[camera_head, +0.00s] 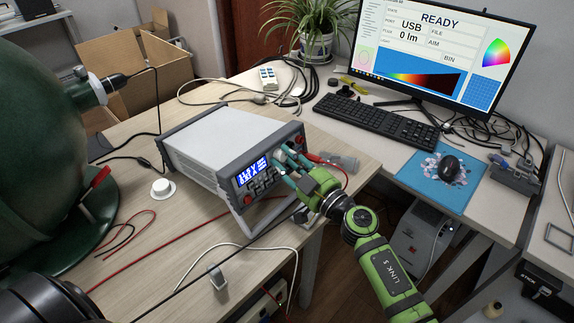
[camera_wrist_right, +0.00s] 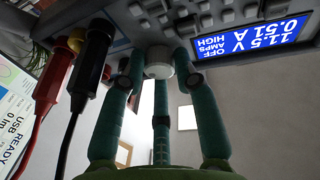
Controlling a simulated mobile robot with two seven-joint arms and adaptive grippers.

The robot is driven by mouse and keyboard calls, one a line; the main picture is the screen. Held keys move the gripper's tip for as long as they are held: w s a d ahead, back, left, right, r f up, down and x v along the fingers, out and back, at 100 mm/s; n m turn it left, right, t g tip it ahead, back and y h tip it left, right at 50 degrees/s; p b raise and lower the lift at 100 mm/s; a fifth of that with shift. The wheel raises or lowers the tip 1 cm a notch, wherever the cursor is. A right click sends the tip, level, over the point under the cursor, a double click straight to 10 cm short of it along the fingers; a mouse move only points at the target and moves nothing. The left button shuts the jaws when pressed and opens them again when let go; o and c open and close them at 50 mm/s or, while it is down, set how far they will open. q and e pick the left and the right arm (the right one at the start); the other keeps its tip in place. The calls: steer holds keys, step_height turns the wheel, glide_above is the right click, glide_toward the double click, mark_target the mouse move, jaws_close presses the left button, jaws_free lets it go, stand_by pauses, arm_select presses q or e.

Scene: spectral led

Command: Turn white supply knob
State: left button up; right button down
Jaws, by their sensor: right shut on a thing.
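The power supply (camera_head: 215,145) is a white and grey box on the wooden table, tilted up on its front stand. Its blue display (camera_head: 251,172) is lit; in the right wrist view the display (camera_wrist_right: 262,38) appears upside down and reads 11.5 V, 0.51 A, OFF. My right gripper (camera_head: 288,160) is at the right part of the front panel. In the right wrist view the white knob (camera_wrist_right: 159,63) sits between the teal fingers, which are shut on it. The fingers hide the knob in the head view. My left gripper is not in view.
Red and black plugs (camera_wrist_right: 92,60) with leads stick out of the panel beside the fingers. A large green sphere (camera_head: 45,130) stands at the left. A white round cap (camera_head: 162,188) and loose cables lie on the table. A monitor (camera_head: 440,50) and keyboard (camera_head: 375,122) are behind.

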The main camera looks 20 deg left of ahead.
steer(key=shift+f, duration=0.1)
steer(key=c, duration=0.9)
jaws_free()
steer(key=shift+c, duration=0.2)
